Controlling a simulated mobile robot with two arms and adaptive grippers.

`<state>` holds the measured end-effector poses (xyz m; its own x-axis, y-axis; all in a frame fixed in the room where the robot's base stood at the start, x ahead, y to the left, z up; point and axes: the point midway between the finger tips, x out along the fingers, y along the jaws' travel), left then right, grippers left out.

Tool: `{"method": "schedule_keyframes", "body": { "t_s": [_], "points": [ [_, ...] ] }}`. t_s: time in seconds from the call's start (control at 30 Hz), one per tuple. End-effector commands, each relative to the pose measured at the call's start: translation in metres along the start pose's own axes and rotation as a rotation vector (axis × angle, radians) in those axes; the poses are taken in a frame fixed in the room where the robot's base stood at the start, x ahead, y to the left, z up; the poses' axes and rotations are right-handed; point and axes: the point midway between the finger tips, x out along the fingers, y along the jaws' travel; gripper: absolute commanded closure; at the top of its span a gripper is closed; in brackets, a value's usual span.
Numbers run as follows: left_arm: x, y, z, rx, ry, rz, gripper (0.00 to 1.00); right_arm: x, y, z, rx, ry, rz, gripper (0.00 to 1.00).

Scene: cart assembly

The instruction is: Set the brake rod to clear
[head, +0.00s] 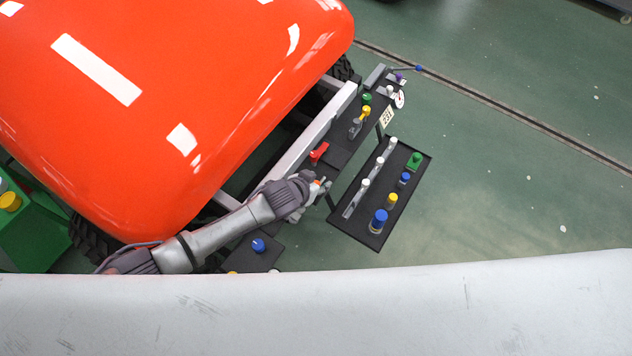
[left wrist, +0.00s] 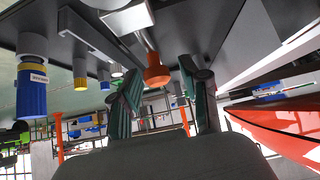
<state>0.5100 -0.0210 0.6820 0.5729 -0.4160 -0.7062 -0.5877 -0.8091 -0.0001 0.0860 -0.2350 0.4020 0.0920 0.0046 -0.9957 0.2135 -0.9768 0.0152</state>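An orange knob (left wrist: 155,72) on a short metal rod shows in the left wrist view, attached to a dark panel; no label tells whether it is the brake rod. A small orange tip also shows in the head view (head: 318,183), beside my left gripper (head: 318,190). In the left wrist view the two fingers of my left gripper (left wrist: 163,98) stand apart, with the knob seen between them, beyond the palm. I cannot tell whether either finger touches it. My right gripper is in neither view.
A red lever (head: 319,153) stands close by on the dark cart panel. A side tray (head: 345,228) carries white slider knobs and blue, yellow and green knobs. The large orange hood (head: 200,90) fills the left. Green floor (head: 500,200) lies clear on the right.

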Motion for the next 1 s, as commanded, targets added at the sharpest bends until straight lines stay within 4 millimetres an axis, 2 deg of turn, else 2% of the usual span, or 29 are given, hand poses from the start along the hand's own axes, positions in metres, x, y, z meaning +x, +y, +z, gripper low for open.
{"method": "schedule_keyframes", "body": {
  "t_s": [0.3, 0.47, 1.0],
  "points": [
    [-0.001, 0.0, 0.001, 0.0, -0.002, 0.001, 0.51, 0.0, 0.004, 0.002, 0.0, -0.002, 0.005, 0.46],
    [-0.012, 0.0, 0.001, -0.001, -0.001, 0.001, 0.51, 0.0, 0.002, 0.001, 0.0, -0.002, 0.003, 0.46],
    [-0.103, 0.001, 0.001, -0.001, 0.0, 0.001, 0.51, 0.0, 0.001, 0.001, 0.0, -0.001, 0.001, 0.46]
  ]
}}
